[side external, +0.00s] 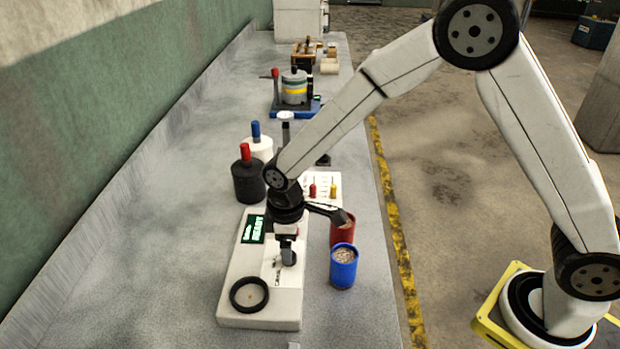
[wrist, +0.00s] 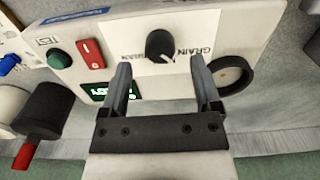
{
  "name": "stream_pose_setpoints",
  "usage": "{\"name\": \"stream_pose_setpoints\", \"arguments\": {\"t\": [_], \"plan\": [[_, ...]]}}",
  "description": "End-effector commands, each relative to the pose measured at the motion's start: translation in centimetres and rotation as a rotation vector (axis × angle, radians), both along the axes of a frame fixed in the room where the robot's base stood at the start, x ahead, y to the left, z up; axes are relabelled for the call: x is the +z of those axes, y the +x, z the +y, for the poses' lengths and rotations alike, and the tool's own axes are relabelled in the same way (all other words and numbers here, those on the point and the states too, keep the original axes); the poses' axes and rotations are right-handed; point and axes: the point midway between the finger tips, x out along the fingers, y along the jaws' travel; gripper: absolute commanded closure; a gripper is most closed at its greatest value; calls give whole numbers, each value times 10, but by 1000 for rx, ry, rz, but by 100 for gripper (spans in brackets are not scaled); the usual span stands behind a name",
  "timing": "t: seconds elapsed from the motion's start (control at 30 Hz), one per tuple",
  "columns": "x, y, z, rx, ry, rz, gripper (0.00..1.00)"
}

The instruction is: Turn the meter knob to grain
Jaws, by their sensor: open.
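The meter is a white box (side external: 233,308) on the grey bench, with a green display reading READY (side external: 254,229). Its black round knob (wrist: 160,46) sits on a white label plate in the wrist view. A light pointer mark seems to face the lower right there, but it is small. In the side view my gripper (side external: 288,257) hides the knob.
A black ring-rimmed cup (side external: 250,295) is on the meter's near end. A blue canister of grain (side external: 344,270) and a red canister (side external: 343,230) stand close on the right. A black jar with a red top (side external: 247,182) stands behind. The bench left of the meter is clear.

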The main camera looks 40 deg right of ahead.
Motion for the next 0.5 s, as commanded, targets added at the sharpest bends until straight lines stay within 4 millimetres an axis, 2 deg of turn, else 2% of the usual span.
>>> {"name": "stream_pose_setpoints", "arguments": {"t": [0.2,0.5], "plan": [[29,1,0,1,1,-4,19],[46,0,0,1,0,0,19]]}}
